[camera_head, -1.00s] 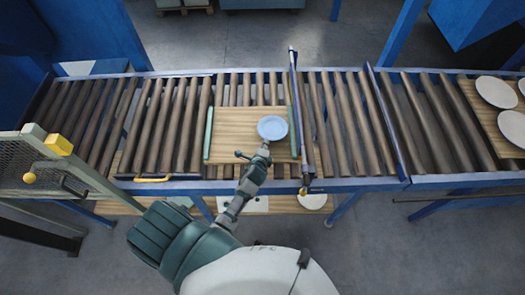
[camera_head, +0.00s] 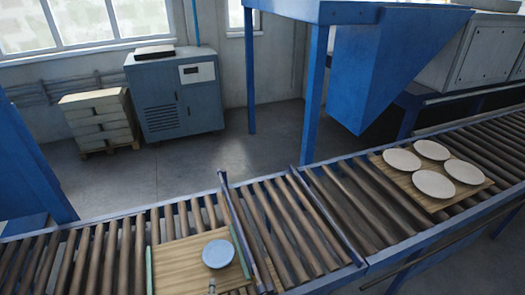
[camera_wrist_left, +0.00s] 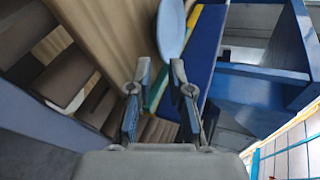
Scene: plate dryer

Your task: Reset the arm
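A light blue plate (camera_head: 218,253) lies on the wooden board (camera_head: 175,268) on the roller conveyor, near the board's right side. In the left wrist view, part of the blue plate (camera_wrist_left: 172,28) shows just beyond the fingertips. My left gripper (camera_wrist_left: 159,72) is open there, with a gap between its fingers and nothing clearly between them. In the head view only a small tip of the left gripper (camera_head: 212,287) shows at the bottom edge, just below the plate. My right gripper is in neither view.
Several pale plates (camera_head: 433,169) lie on another board (camera_head: 470,190) on the right conveyor. Upright blue dividers (camera_head: 238,225) cross the rollers. A blue frame and hopper (camera_head: 395,65) stand behind. A grey cabinet (camera_head: 175,95) and stacked boxes (camera_head: 98,118) stand on open floor.

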